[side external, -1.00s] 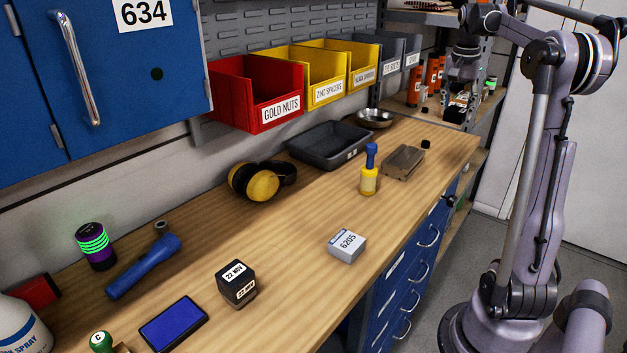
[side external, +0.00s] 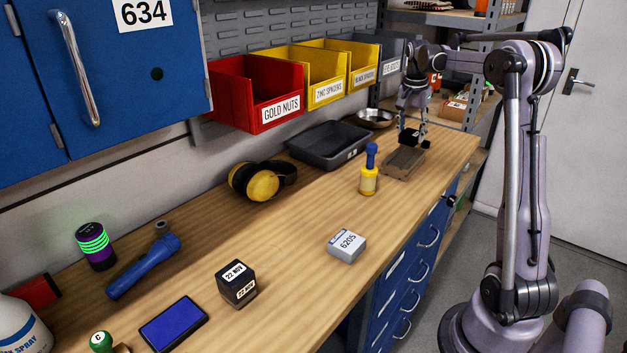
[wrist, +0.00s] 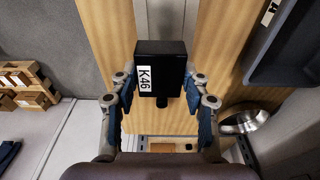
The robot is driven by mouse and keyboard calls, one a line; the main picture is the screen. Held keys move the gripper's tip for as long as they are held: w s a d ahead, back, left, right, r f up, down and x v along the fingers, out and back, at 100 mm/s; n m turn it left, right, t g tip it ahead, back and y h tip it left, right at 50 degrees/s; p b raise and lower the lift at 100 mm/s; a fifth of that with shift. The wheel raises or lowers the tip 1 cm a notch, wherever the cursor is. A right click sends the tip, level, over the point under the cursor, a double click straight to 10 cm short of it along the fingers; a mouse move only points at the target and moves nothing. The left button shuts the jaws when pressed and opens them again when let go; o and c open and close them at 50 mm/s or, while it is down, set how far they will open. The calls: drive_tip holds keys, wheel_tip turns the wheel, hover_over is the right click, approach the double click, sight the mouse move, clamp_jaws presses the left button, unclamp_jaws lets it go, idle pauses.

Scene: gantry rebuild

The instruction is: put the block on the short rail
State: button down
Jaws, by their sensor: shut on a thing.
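My gripper (side external: 412,132) is over the far end of the bench. In the wrist view my gripper (wrist: 162,105) is shut on a black block (wrist: 160,62) with a white K46 label. In the side view the block (side external: 409,137) is a small dark shape between the fingers, above the rail's far end; I cannot tell whether it touches. The grey-brown metal rail (side external: 403,163) lies on the bench under and in front of my gripper. In the wrist view the rail (wrist: 160,15) runs up from behind the block, which hides part of it.
A small black piece (side external: 427,145) sits by the rail's far end. The dark tray (side external: 328,146) and metal bowl (side external: 375,117) lie left of my gripper. Yellow bins (side external: 352,68) hang behind. A 6205 box (side external: 347,246) is nearer.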

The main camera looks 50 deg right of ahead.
sight(406, 144)
drive_tip(key=shift+w+a+f, duration=0.1)
drive_tip(key=shift+w+f, duration=0.15)
drive_tip(key=shift+w, duration=0.2)
drive_tip(key=shift+f, duration=2)
drive_tip(key=c, duration=0.7)
unclamp_jaws()
drive_tip(key=shift+f, duration=0.15)
drive_tip(key=shift+o, duration=0.2)
